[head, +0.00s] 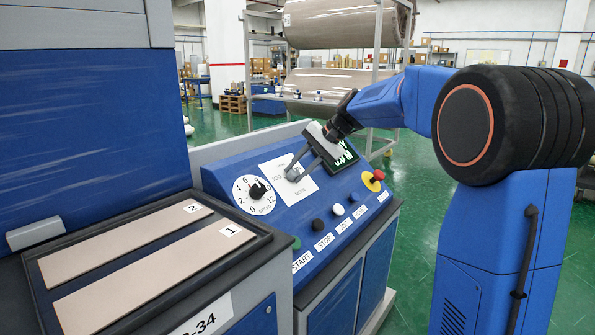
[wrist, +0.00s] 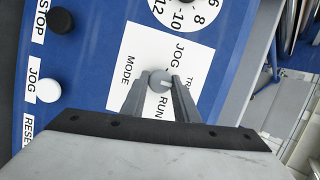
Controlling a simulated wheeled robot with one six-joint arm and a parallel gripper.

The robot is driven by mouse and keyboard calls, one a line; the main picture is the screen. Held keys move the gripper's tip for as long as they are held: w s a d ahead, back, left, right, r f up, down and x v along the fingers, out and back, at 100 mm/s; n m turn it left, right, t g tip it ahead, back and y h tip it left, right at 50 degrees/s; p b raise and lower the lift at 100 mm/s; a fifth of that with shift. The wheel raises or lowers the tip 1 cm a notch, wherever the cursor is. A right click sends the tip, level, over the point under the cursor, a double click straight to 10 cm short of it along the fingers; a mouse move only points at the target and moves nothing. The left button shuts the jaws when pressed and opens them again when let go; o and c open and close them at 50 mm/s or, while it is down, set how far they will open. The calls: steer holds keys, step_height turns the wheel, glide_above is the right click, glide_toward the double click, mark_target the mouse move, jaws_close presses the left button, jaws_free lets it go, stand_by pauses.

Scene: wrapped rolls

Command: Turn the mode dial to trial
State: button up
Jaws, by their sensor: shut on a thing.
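The mode dial (wrist: 160,82) is a small grey knob on a white plate (wrist: 152,52) with the words JOG, RUN and MODE and a partly covered "TR..." label. In the wrist view JOG is above the knob, RUN below it and "TR..." to its right. A pale mark shows on the knob, but I cannot tell exactly which label it points to. My gripper (wrist: 160,84) has its two grey fingers closed on either side of the knob.
The blue sloped panel also carries a speed dial (head: 257,190), a green start button (head: 296,243), a black stop button (head: 318,225), a white jog button (head: 338,209) and a red emergency button (head: 378,175). A display (head: 343,155) sits behind my gripper. A tray (head: 250,246) with numbered strips lies left.

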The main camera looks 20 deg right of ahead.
steer(key=o, duration=1.1)
steer(key=shift+c, duration=0.2)
steer(key=shift+d, duration=0.1)
steer(key=v, duration=1.7)
steer(key=shift+d, duration=0.2)
steer(key=s+a+f+n+h, duration=0.25)
steer(key=s+f, duration=0.25)
steer(key=s, duration=0.5)
steer(key=s+a+f+n+h, duration=0.1)
steer(key=s+a+f, duration=0.2)
steer(key=s+f, duration=0.5)
steer(key=s+d+f+n+h, duration=0.1)
steer(key=s+f+n, duration=0.1)
steer(key=s+f, duration=0.5)
steer(key=s+f+n+t+h, duration=0.1)
steer(key=s+f+n+h, duration=0.1)
steer(key=s+f, duration=0.6)
steer(key=s, duration=0.5)
steer(key=shift+d, duration=0.35)
